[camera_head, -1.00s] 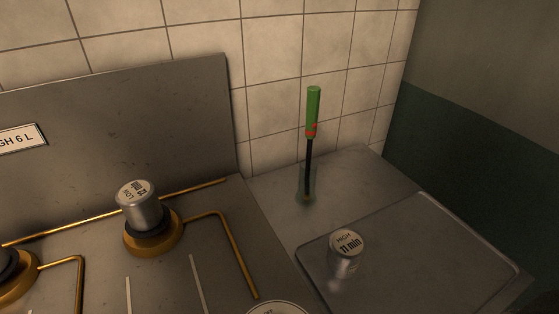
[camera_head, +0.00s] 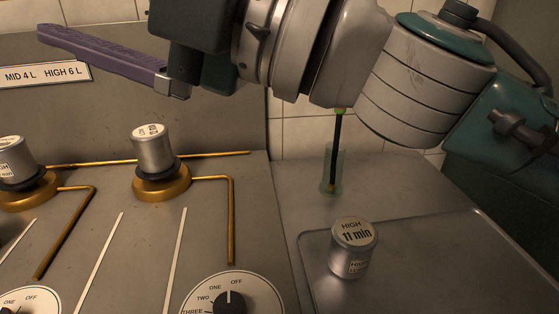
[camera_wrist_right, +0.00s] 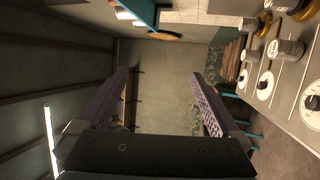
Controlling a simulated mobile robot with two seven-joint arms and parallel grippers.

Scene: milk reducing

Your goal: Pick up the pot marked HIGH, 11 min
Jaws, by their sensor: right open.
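The pot marked HIGH, 11 min (camera_head: 350,262) is a small silver cylinder with a pale labelled top. It stands upright on the grey metal tray (camera_head: 440,240) in the lower right of the head view. My right gripper (camera_wrist_right: 160,76) is open and empty, its two purple fingers wide apart in the right wrist view. In the head view its arm crosses the top from the right, and one purple finger (camera_head: 100,50) points left above the stove. The gripper is well up and left of the pot, not touching it. My left gripper is not in view.
Two similar silver pots, one (camera_head: 153,148) and another (camera_head: 15,163), stand on brass burners to the left. A dark rod stands in a clear greenish holder (camera_head: 333,170) behind the pot, its top hidden by my arm. Dials (camera_head: 232,300) line the front.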

